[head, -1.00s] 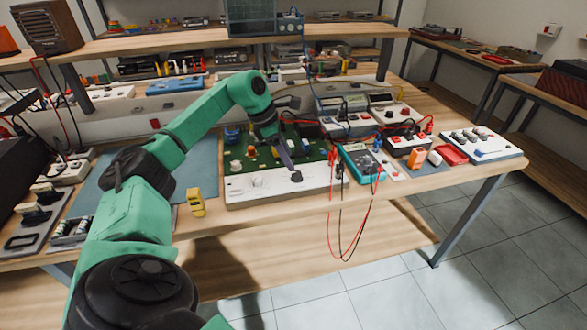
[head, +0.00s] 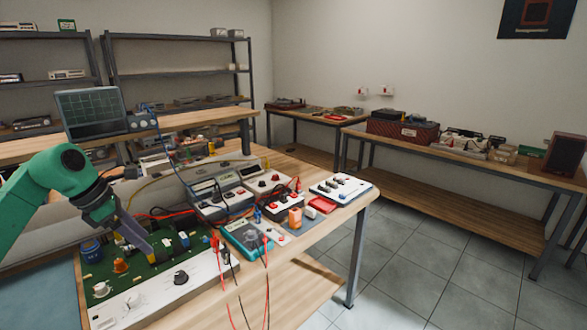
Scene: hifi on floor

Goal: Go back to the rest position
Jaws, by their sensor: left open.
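My left arm comes in from the left edge. My left gripper (head: 148,248) is open and points down over a green circuit board (head: 130,268) with a white front panel (head: 165,297). Its purple-grey fingers show edge-on, and I see nothing held between them. Whether the tips touch the board is hard to tell. My right gripper is not in view.
Around the gripper are a blue cylinder (head: 92,250), an orange knob (head: 121,266) and a teal multimeter (head: 243,238) with red and black leads hanging over the bench edge. An oscilloscope (head: 90,112) stands on the raised shelf. The tiled floor (head: 440,270) at right is clear.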

